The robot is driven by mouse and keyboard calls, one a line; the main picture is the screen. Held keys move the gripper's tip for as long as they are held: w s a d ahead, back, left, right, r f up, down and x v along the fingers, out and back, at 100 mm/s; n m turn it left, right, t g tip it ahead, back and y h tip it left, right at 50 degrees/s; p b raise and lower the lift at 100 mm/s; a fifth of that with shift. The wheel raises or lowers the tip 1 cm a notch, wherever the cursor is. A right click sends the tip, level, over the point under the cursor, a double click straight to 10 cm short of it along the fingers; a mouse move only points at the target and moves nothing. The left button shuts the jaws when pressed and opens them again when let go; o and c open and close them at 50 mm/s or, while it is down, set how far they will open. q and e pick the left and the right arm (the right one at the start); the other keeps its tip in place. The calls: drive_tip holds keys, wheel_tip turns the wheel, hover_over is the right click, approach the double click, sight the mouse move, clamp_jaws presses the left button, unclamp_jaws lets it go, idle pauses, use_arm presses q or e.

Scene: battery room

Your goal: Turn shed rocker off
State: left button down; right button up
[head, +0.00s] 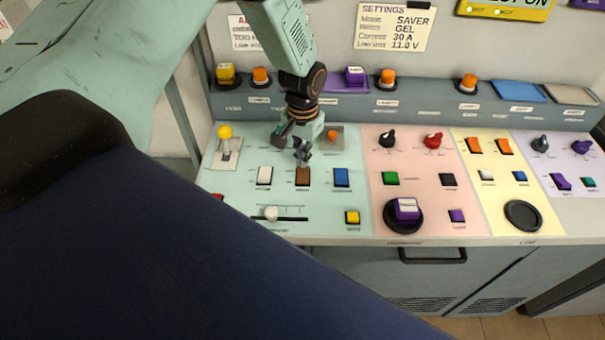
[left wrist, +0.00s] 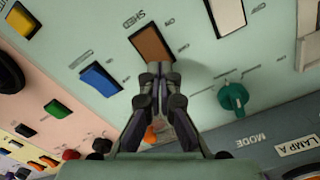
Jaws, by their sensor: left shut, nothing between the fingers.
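The shed rocker is a brown rocker switch (head: 302,176) on the pale green panel, between a white and a blue rocker. It also shows in the left wrist view (left wrist: 152,42), with the label SHED beside it. My left gripper (head: 303,158) is shut and empty, its fingertips just behind the brown rocker in the head view. In the left wrist view the fingertips (left wrist: 158,72) are close to the rocker's near edge. I cannot tell whether they touch it. Which way the rocker is tipped is not clear. My right gripper is not in view.
A white rocker (head: 265,175) and a blue rocker (head: 341,177) flank the brown one. A green knob (left wrist: 233,97) and an orange toggle (head: 332,135) are near my left gripper. A slider (head: 271,213) and a yellow button (head: 352,217) lie in front.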

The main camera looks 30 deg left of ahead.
use_arm(q)
drive_tip(key=shift+d+f, duration=0.15)
drive_tip(key=shift+f, duration=0.05)
drive_tip(key=shift+f, duration=0.25)
drive_tip(key=shift+f+b, duration=0.15)
drive_tip(key=shift+b, duration=0.2)
drive_tip(key=shift+f, duration=0.25)
drive_tip(key=shift+f+b, duration=0.2)
drive_tip(key=shift+b, duration=0.1)
idle(0.3)
drive_tip(key=shift+r+p, duration=3.25)
drive_tip(key=shift+r, duration=0.35)
drive_tip(key=shift+f, duration=0.1)
